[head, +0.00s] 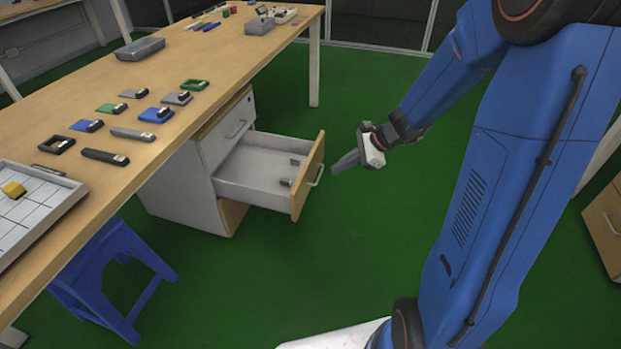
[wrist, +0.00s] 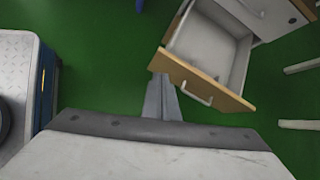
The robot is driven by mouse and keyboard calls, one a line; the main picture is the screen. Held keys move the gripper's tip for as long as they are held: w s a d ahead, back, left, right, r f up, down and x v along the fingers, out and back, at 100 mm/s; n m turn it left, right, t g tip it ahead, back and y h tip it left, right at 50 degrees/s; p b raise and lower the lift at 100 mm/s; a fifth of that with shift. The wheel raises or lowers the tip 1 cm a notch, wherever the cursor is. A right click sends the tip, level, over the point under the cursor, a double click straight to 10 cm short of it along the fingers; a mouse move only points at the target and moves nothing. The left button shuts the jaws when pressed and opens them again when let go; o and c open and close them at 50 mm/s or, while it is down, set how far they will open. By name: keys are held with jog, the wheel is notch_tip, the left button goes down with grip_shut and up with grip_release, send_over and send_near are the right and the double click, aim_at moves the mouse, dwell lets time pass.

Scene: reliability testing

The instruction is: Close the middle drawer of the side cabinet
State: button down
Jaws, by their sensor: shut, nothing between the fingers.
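The side cabinet (head: 183,186) stands under the wooden table. Its middle drawer (head: 257,172) is pulled well out, with a wooden front, a light handle (head: 317,176) and a few small grey items inside. The drawer also shows in the wrist view (wrist: 213,45), with its front (wrist: 205,82) and handle (wrist: 197,93). My gripper (head: 338,168) is shut and empty, to the right of the drawer front in the head view. In the wrist view the fingertips (wrist: 162,84) are near the left end of the drawer front. I cannot tell whether they touch it.
The table (head: 150,75) carries several small parts, a grey tray (head: 139,49) and a white gridded tray (head: 30,205). A blue stool (head: 110,270) stands left of the cabinet. Another cabinet (head: 606,225) is at the right edge. Green floor around the drawer is clear.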

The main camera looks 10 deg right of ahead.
jog(key=w+d+f+m+t, duration=0.1)
jog(key=w+d+f+m, duration=0.2)
jog(key=w+f+m, duration=0.15)
send_near(302, 182)
notch_tip(302, 182, down, 4)
jog(key=a, duration=0.2)
jog(key=shift+w+a, duration=0.55)
jog(key=shift+w, duration=0.35)
jog(key=shift+a, duration=0.1)
jog(key=w+a, duration=0.7)
jog(key=a, duration=0.5)
jog(key=w+a, duration=0.7)
jog(key=a, duration=0.6)
jog(key=shift+w, duration=0.25)
